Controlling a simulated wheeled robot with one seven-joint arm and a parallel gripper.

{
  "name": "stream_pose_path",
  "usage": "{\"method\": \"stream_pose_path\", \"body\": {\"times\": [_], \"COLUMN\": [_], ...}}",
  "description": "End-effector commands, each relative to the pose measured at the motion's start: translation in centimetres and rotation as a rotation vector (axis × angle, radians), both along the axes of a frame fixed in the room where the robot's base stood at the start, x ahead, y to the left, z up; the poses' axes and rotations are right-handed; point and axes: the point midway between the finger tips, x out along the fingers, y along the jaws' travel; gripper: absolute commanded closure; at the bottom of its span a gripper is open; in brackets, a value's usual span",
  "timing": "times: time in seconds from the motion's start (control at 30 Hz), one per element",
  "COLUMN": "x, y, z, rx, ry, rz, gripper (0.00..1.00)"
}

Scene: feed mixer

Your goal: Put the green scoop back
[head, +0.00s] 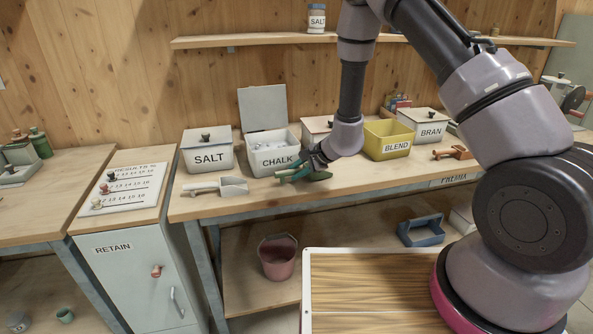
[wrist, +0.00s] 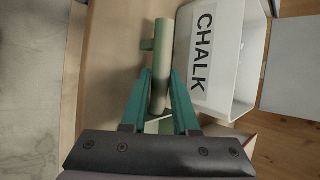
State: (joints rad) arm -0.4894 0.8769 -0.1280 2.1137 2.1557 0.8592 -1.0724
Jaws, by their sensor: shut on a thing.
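My gripper (head: 288,174) is low over the front of the bench, just in front of the white CHALK bin (head: 262,160). Its teal fingers are shut on the green scoop (head: 319,176). In the wrist view, the fingertips (wrist: 159,76) sit on either side of the scoop's pale green round bar (wrist: 159,45), which has a short peg on its left. Part of the scoop is hidden by the fingers. The CHALK bin is open with its lid (head: 263,107) raised, and it also shows in the wrist view (wrist: 243,70). I cannot tell whether the scoop touches the bench.
A closed SALT bin (head: 208,157) stands left of CHALK. A yellow BLEND bin (head: 377,142) and a BRAN bin (head: 428,130) stand right. A pale scoop (head: 222,187) lies at the bench's left front, an orange-brown one (head: 452,153) at right. A pink bucket (head: 278,260) is below.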

Motion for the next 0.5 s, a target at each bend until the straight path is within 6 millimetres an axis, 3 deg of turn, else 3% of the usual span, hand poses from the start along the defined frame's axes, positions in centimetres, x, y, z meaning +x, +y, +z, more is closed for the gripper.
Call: {"method": "stream_pose_path", "body": {"times": [0.03, 0.07, 0.13, 0.5], "x": [0.01, 0.01, 0.01, -0.11], "y": [0.00, 0.00, 0.00, -0.20], "z": [0.02, 0.02, 0.02, 0.26], "rx": [0.000, 0.000, 0.000, 0.000], "ry": [0.000, 0.000, 0.000, 0.000], "rz": [0.000, 0.000, 0.000, 0.000], "gripper": [1.00, 0.64, 0.37, 0.37]}}
